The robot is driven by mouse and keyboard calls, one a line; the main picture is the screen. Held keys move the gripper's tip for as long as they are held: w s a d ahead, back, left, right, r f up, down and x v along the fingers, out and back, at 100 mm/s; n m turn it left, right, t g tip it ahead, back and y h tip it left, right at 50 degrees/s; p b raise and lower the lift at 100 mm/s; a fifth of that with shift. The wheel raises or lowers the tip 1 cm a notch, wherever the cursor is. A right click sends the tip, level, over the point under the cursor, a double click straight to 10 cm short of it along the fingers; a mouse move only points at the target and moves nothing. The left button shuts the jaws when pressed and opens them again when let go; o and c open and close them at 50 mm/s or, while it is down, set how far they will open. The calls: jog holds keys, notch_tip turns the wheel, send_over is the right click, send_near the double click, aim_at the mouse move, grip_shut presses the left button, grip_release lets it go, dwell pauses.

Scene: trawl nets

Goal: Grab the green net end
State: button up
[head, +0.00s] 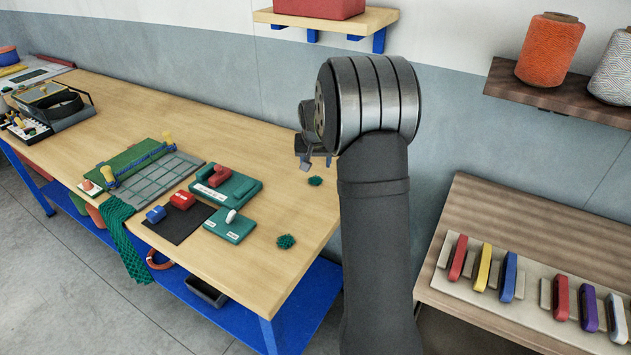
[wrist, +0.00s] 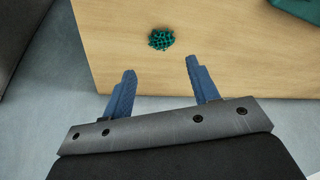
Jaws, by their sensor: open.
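A small dark green net tuft (head: 315,181) lies on the wooden table near its back edge. A second green tuft (head: 286,241) lies nearer the front right corner. A longer green net (head: 122,238) hangs over the table's front edge. My gripper (head: 308,160) is partly hidden behind my arm, near the back tuft. In the wrist view my gripper (wrist: 159,66) has its two blue fingers spread and empty. One green tuft (wrist: 161,39) lies on the table beyond the fingertips, roughly between them and apart from them.
A side bench (head: 470,200) on the right holds coloured handles. The table's right end is mostly clear.

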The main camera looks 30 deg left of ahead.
send_over(316, 179)
jog(key=s+d, duration=0.2)
jog(key=s, duration=0.1)
jog(key=f, duration=0.4)
jog(key=shift+w+a+f, duration=0.2)
jog(key=shift+a+f, duration=0.05)
jog(key=shift+f, duration=0.1)
jog(key=x, duration=0.5)
jog(key=shift+w+a+r, duration=0.1)
jog(key=shift+w+a, duration=0.1)
jog(key=c, duration=1.1)
jog(key=shift+o, duration=0.2)
